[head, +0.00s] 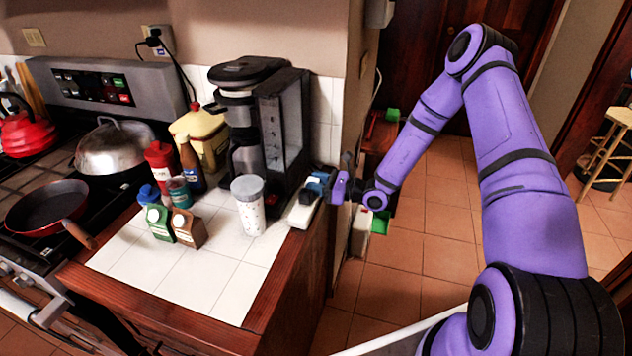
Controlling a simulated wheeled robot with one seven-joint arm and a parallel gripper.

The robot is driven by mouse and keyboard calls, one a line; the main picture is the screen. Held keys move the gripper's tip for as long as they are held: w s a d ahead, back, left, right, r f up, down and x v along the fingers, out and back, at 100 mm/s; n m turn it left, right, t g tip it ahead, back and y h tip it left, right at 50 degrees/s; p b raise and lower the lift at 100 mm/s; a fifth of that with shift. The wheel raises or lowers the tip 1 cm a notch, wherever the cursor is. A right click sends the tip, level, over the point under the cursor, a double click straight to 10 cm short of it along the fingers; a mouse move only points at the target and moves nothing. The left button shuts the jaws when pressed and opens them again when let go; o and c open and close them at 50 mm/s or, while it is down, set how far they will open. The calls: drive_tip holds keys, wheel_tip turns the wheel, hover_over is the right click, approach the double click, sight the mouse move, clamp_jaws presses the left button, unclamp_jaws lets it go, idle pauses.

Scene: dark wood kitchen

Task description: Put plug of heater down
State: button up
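My gripper (334,187) is at the right edge of the tiled counter, beside the coffee maker, pointing left. A small blue and dark item (314,187) is at its tip, over a long white block (302,210) on the counter. I cannot tell whether this item is the heater plug, or whether the fingers are shut on it.
A black coffee maker (262,125) stands left of my gripper. A white cup (249,205), several bottles and cartons stand on the counter (205,290). A black plug (153,41) with a cord is in the wall outlet. The front tiles and the floor (425,240) at right are clear.

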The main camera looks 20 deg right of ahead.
drive_tip(key=o, duration=0.3)
drive_tip(key=shift+r, duration=0.15)
